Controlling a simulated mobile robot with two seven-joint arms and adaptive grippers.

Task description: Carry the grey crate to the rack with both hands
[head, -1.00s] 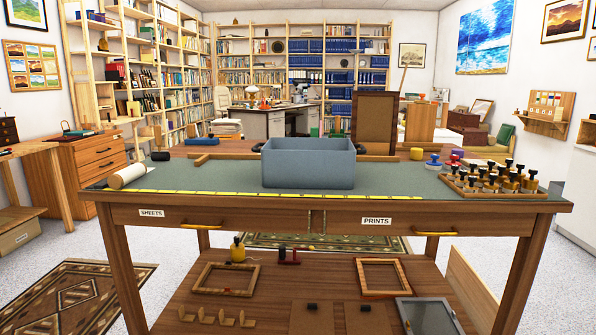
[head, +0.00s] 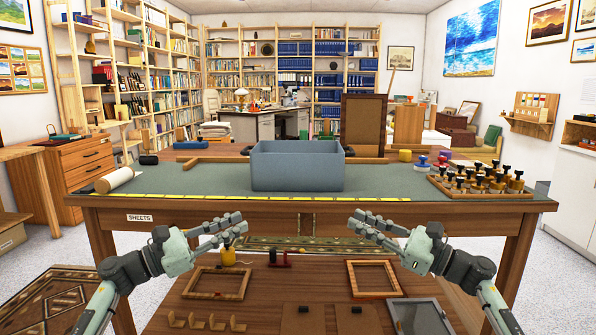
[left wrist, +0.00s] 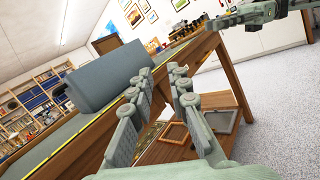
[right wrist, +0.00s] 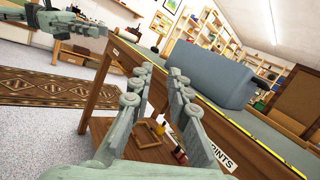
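The grey crate (head: 297,170) sits upright on the green-topped worktable (head: 400,183), near the middle of its front half. It also shows in the left wrist view (left wrist: 105,75) and the right wrist view (right wrist: 212,72). My left gripper (head: 240,226) is in front of the table, below and left of the crate, apart from it. My right gripper (head: 352,220) is in front of the table, below and right of the crate. Both grippers are open and empty, with gaps between their fingers in the wrist views. The crate's inside is mostly hidden by its front wall.
A paper roll (head: 115,180) lies at the table's left end. A tray of stamps (head: 481,182) stands at its right end. A yellow measuring strip (head: 230,197) runs along the front edge. Empty frames (head: 374,278) lie on the lower shelf. Tall bookshelves (head: 300,80) line the back.

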